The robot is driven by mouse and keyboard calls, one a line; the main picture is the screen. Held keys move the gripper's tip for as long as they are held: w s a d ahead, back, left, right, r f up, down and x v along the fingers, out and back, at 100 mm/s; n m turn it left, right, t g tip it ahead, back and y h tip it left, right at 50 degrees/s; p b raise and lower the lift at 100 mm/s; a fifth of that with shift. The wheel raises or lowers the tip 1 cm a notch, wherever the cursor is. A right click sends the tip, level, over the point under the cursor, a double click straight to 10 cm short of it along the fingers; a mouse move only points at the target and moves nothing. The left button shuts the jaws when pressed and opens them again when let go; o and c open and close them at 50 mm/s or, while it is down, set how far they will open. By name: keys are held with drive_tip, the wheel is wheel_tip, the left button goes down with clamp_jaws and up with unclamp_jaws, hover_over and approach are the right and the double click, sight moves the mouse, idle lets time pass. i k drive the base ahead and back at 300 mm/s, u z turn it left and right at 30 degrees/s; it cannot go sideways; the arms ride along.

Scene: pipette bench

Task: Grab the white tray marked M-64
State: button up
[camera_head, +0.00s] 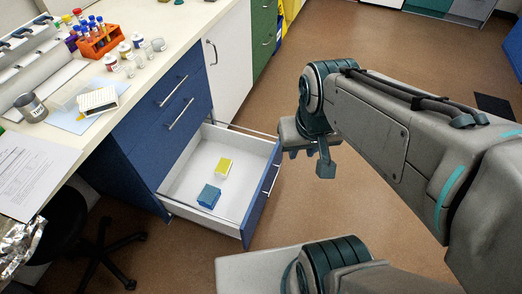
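A white tray (97,100) with a gridded top and a yellow side lies on a light blue sheet on the bench at the left. I cannot read any M-64 mark on it. My gripper (318,163) hangs over the floor to the right of the drawer, apart from all of these. Its fingers overlap from this angle, so I cannot tell whether it is open. I see nothing held in it.
The pulled-out drawer juts from the blue cabinet (150,128) over the floor. An orange tube rack (101,45), several small jars and a grey canister (31,107) stand on the bench. A black stool (70,225) is at the lower left.

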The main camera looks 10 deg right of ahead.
sight(223, 165)
drive_tip(key=z, duration=1.7)
drive_tip(key=i, duration=1.6)
drive_tip(key=u, duration=4.15)
drive_tip(key=i, duration=0.5)
drive_tip(key=z, duration=0.05)
